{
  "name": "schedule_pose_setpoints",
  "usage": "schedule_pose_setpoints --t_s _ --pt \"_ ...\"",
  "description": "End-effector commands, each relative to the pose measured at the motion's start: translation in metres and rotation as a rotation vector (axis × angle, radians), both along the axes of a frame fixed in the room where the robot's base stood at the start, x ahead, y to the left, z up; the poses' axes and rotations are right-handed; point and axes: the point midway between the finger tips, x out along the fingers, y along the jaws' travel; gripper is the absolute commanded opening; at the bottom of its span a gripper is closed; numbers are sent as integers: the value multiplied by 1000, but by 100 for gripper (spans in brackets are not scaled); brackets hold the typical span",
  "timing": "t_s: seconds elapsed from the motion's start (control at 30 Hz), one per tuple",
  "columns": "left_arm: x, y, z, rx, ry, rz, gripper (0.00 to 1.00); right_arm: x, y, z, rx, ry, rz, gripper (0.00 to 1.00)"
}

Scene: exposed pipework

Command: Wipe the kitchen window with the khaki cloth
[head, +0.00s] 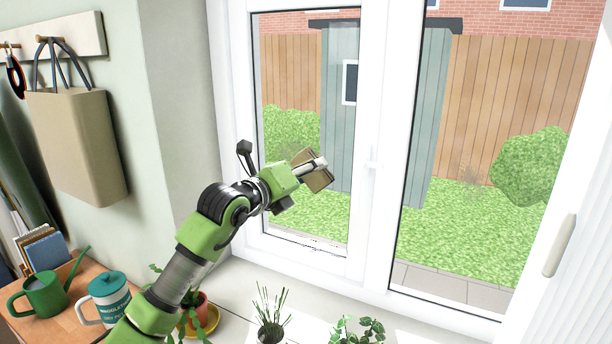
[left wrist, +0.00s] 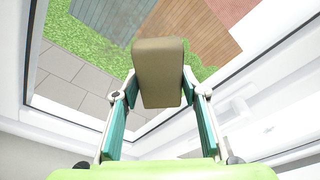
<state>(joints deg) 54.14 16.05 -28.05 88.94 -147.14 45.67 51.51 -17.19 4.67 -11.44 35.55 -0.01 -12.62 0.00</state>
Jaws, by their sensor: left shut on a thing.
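The khaki cloth (head: 319,182) is a folded pad between the fingers of my left gripper (head: 312,169). In the left wrist view the cloth (left wrist: 160,70) stands out past both fingertips. My left gripper is shut on it, in front of the left pane of the kitchen window (head: 373,60). The window has white frames and two tall panes. I cannot tell whether the cloth touches the glass. Small dark specks show along the bottom of the left pane. My right gripper is not in view.
Potted plants (head: 270,318) stand on the white sill below the window. A green watering can (head: 42,294) and a lidded mug (head: 110,298) stand on a wooden surface at left. A bag (head: 78,145) hangs above.

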Motion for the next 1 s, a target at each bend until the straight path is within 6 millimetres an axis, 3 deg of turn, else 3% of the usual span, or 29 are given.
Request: schedule_pose_setpoints --t_s 0.1,1.0 --pt "0 0 10 -3 -3 -1 22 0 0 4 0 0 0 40" --pt "23 55 8 0 -2 4 22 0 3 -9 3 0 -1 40"
